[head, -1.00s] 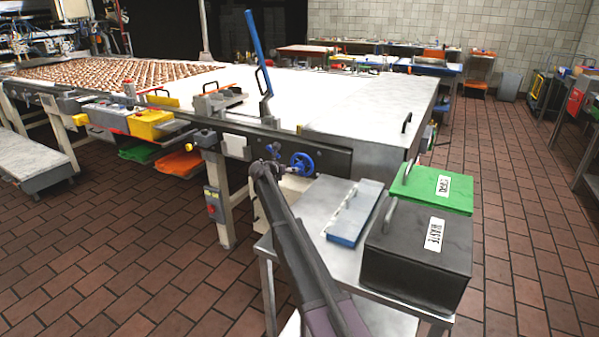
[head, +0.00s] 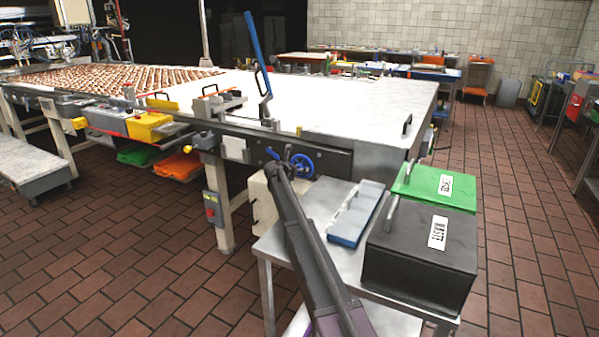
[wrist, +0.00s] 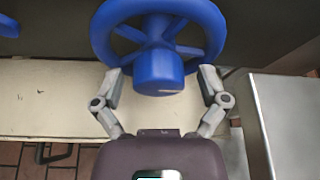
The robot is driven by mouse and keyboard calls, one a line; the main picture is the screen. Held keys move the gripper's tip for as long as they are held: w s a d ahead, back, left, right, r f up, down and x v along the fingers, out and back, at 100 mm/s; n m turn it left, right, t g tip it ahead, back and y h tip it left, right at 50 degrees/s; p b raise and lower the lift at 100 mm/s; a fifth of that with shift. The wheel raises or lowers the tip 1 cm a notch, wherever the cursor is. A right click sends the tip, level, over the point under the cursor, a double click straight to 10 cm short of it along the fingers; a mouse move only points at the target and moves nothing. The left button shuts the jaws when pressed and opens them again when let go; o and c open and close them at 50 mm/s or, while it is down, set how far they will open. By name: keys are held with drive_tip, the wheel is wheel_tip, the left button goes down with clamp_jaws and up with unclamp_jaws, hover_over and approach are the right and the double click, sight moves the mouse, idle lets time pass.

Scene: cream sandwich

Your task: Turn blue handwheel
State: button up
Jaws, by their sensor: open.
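The blue handwheel (head: 301,164) is mounted on the dark side rail of the long white conveyor table. In the wrist view the handwheel (wrist: 158,40) fills the top middle, with its round hub pointing at the camera. My gripper (wrist: 160,84) is open, its two fingers on the left and right of the hub, near the lower rim. I cannot tell whether the fingers touch the wheel. In the head view my arm reaches up to the handwheel, and the gripper (head: 285,154) is small and partly hidden there.
A metal side table (head: 310,203) stands below and right of the wheel. It carries a blue-and-grey tray (head: 357,213), a black waste box (head: 420,255) and a green box (head: 434,186). A cream box (head: 262,205) is below the wheel. Open brick floor lies at the left.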

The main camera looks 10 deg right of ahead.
drive_tip(key=c, duration=1)
drive_tip(key=shift+c, duration=0.7)
drive_tip(key=shift+d, duration=0.15)
drive_tip(key=shift+m, duration=0.4)
